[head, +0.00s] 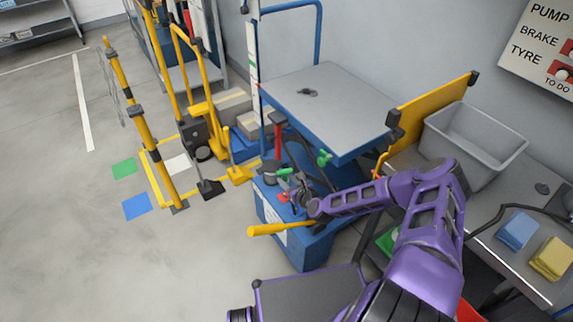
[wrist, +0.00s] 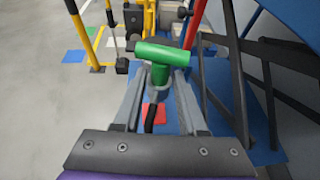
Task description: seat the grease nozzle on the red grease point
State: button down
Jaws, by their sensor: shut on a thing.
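The grease nozzle (wrist: 165,55) has a green T-shaped handle and a dark lower end. My gripper (wrist: 160,75) is shut on it, with one finger on each side just below the green crossbar. In the head view, my gripper (head: 298,190) is low over the blue cart top, and the green nozzle handle (head: 284,171) shows at its tip. The red grease point (head: 283,197) is a small red patch on the blue top. In the wrist view the red patch (wrist: 153,117) lies below the nozzle, partly covered by its dark end. I cannot tell whether they touch.
A red post (head: 277,140) and a grey round part (head: 269,172) stand close behind the nozzle. A yellow handle (head: 268,230) sticks out at the front. The lift table (head: 325,100) overhangs behind, with dark linkage bars (wrist: 235,70) at right. Open floor lies left.

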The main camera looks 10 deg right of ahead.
jog(key=shift+s+a+f, duration=0.1)
jog(key=shift+s+f, duration=0.05)
jog(key=shift+f, duration=0.15)
jog(key=shift+f+b, duration=1.45)
jog(key=shift+f, duration=1.25)
jog(key=shift+f, duration=0.45)
jog(key=c, duration=0.8)
grip_release()
jog(key=shift+o, duration=0.2)
